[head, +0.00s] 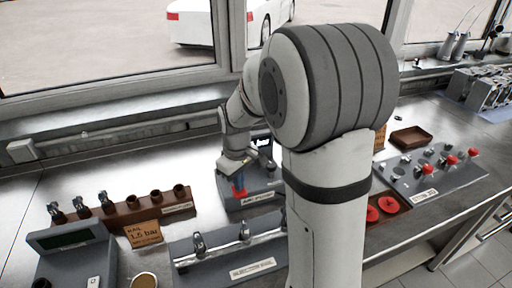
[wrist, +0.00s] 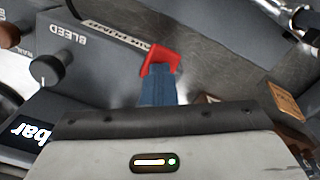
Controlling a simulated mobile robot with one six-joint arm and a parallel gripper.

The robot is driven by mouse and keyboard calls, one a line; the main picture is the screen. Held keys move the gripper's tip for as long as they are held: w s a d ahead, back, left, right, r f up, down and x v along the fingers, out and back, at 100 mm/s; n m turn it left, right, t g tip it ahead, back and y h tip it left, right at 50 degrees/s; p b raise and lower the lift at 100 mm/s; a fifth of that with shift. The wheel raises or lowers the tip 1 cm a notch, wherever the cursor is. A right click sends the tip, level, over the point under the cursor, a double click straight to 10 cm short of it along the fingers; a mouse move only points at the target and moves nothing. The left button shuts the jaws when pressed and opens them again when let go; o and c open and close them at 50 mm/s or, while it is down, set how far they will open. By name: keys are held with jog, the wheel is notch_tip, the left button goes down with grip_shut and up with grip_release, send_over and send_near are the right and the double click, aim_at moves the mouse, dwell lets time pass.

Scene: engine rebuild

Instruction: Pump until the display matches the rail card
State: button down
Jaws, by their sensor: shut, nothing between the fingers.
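The orange rail card (head: 143,234) stands at the left in the head view and reads "RAIL 1.5 bar". The grey pump unit (head: 262,200) sits behind my arm. Its display (head: 262,141) is partly hidden and too small to read. In the wrist view the display (wrist: 30,131) shows only "bar"; its number is out of frame. A BLEED knob (wrist: 45,68) stands on the unit. My gripper (wrist: 160,72) is shut and empty over the unit, with blue fingers and a red piece at their ends. I cannot tell whether the red piece belongs to the fingers or the pump.
A brown rack (head: 130,213) with several fittings and a grey rail block (head: 225,262) stand in front. A box with a dark green screen (head: 68,237) is at the left. A panel with red knobs (head: 425,175) and a brown tray of red discs (head: 390,208) are at right.

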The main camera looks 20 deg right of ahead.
jog(key=shift+w+r+p, duration=0.1)
jog(key=shift+r+p, duration=1.3)
jog(key=shift+r, duration=0.6)
jog(key=shift+s+r, duration=0.35)
jog(key=shift+r, duration=0.05)
jog(key=s+r+m+t, duration=0.1)
jog(key=s+r+m, duration=0.2)
jog(key=s, duration=0.6)
jog(key=s+r+m+t, duration=0.2)
jog(key=s+r+m, duration=0.1)
jog(key=s, duration=0.5)
jog(key=shift+s+r, duration=0.35)
jog(key=shift+r, duration=0.25)
jog(key=shift+s+a, duration=0.1)
